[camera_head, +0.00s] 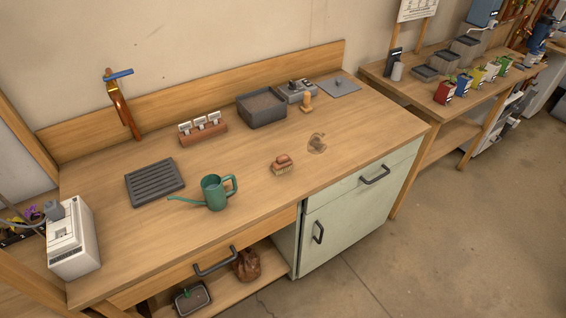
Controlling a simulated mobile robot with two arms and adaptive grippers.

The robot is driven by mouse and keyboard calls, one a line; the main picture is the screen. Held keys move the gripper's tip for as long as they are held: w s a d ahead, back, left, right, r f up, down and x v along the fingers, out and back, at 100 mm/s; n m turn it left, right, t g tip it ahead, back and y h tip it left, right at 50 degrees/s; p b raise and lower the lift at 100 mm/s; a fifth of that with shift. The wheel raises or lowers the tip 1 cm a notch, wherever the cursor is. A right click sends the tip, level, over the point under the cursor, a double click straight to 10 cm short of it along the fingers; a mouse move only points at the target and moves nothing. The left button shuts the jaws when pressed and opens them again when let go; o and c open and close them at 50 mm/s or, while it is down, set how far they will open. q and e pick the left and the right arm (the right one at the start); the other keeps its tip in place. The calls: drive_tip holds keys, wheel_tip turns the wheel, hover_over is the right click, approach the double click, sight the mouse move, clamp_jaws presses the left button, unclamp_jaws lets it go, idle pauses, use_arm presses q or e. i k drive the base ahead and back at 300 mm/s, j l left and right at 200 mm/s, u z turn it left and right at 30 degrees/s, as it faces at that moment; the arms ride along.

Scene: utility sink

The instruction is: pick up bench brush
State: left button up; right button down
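A small bench brush (282,164) with a reddish-brown wooden top and pale bristles lies on the wooden workbench (240,240), near its front edge and right of the green watering can. Its bristles face down toward the bench top. Nothing touches it or covers it. Neither of my grippers shows in the head view.
A green watering can (214,192) stands left of the brush, its spout pointing left. A dark slatted tray (155,182), a grey bin (262,107) and a white machine (73,240) also stand on the bench. Bare bench surrounds the brush. Drawer handles (215,263) jut from the front.

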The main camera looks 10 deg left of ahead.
sight(283, 163)
drive_tip(key=i+l, duration=0.1)
drive_tip(key=l, duration=0.3)
drive_tip(key=i+l+u, duration=0.1)
drive_tip(key=l, duration=0.3)
drive_tip(key=i+l, duration=0.1)
drive_tip(key=l, duration=0.3)
drive_tip(key=i+l+u, duration=0.15)
drive_tip(key=l, duration=0.3)
